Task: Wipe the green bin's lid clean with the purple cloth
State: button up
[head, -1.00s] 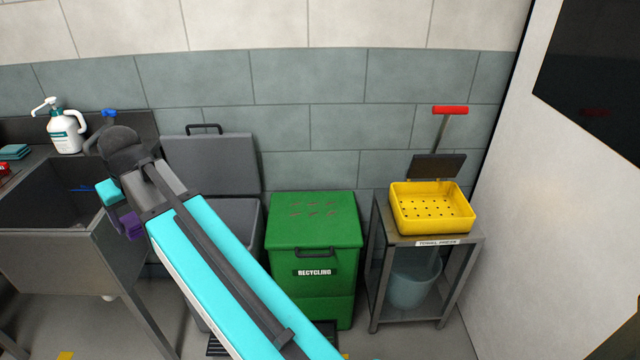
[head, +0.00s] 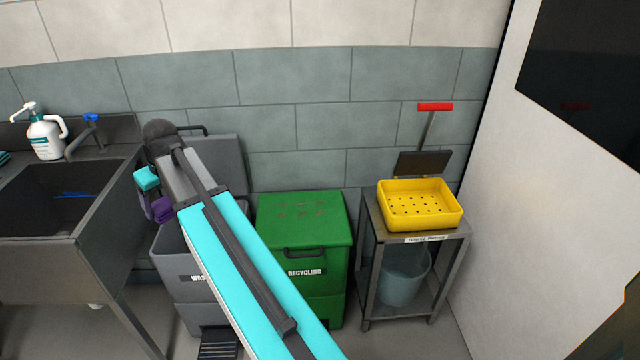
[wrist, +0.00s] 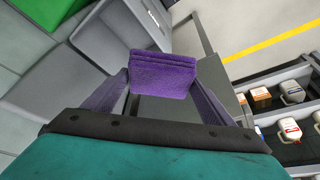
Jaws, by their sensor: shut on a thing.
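The green bin (head: 300,255) stands against the wall, marked RECYCLING. Its lid (head: 303,212) is closed and has several brownish smudges on top. My gripper (wrist: 165,85) is shut on the folded purple cloth (wrist: 163,72), which hangs between the fingers in the wrist view. My arm hides part of the green bin's left side. A corner of green at the top left of the wrist view is probably the bin.
A grey bin (head: 185,285) with its lid (head: 215,160) raised stands left of the green bin. A sink (head: 70,200) is at the left. A metal stand (head: 372,285) with a yellow perforated tray (head: 420,203) is close at the right. The space above the green lid is clear.

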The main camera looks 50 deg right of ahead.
jog(key=s+d+f, duration=0.1)
jog(key=d+f, duration=0.3)
jog(key=d, duration=1)
jog(key=s+d+f, duration=0.1)
jog(key=d+f, duration=0.3)
jog(key=d, duration=1)
jog(key=s+d+f, duration=0.2)
jog(key=s+d, duration=0.2)
jog(key=d, duration=0.3)
jog(key=s+d+f, duration=0.3)
jog(key=s+d, duration=0.1)
jog(key=d, duration=0.4)
jog(key=s+d+f, duration=0.3)
jog(key=s+d, duration=0.1)
jog(key=d, duration=0.4)
jog(key=shift+s+f+n+b, duration=0.15)
jog(key=shift+f+n+b, duration=0.15)
jog(key=shift+b, duration=0.1)
